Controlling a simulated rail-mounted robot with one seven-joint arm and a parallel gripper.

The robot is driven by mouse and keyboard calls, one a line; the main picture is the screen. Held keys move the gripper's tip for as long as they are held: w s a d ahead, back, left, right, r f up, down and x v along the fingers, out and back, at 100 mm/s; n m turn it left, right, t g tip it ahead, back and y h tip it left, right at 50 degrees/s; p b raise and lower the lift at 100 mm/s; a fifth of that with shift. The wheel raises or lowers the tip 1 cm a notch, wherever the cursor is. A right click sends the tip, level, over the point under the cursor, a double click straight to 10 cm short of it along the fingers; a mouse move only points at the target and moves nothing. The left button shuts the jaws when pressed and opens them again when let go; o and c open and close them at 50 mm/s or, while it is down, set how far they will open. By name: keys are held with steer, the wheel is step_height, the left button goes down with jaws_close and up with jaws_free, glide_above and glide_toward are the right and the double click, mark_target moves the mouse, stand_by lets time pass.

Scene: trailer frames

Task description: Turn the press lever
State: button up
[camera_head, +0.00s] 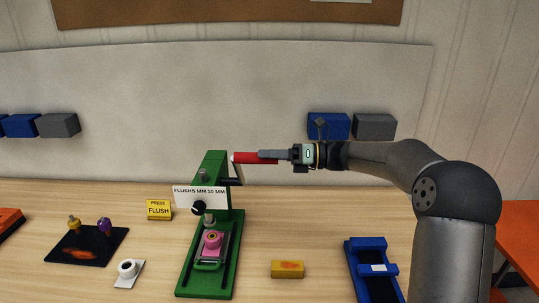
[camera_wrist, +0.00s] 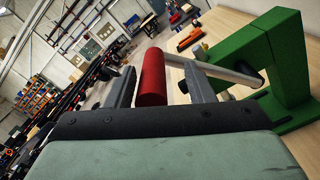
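The green press (camera_head: 215,170) stands on the table in the head view, and its frame also shows at right in the wrist view (camera_wrist: 285,60). Its lever has a red handle (camera_head: 252,158) on the press's upper right side. In the wrist view the red handle (camera_wrist: 152,80) lies between my two fingers, with a visible gap at the right finger. A pale rod (camera_wrist: 220,70) runs from near the handle to the press. My gripper (camera_head: 272,155) is open around the handle. A pink part (camera_head: 212,241) sits on the press bed under the ram.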

steer(key=shift+s+r, duration=0.15)
steer(key=shift+d, duration=0.25)
steer(key=d+b, duration=0.3)
steer(key=d, duration=1.4)
steer(key=shift+b, duration=0.35)
steer(key=shift+s+a, duration=0.1)
steer(key=s+a+f+n+h, duration=0.7)
steer(key=s+a+f+h, duration=0.15)
steer(key=s, duration=0.35)
steer(key=s+d+f+n+h, duration=0.2)
steer(key=s+f+n+h, duration=0.1)
steer(key=s+n, duration=0.3)
steer(key=s+d+f+n+h, duration=0.3)
steer(key=s+f+n, duration=0.2)
steer(key=s, duration=0.4)
steer(key=s+d+f+n+t+h, duration=0.1)
steer(key=s+d+f+n+h, duration=0.1)
steer(key=s+f+n, duration=0.3)
steer(key=s+n+h, duration=0.1)
steer(key=s, duration=0.2)
steer(key=shift+s+d+n+b, duration=0.25)
steer(key=shift+d+n+b, duration=0.05)
steer(key=shift+d+b, duration=0.1)
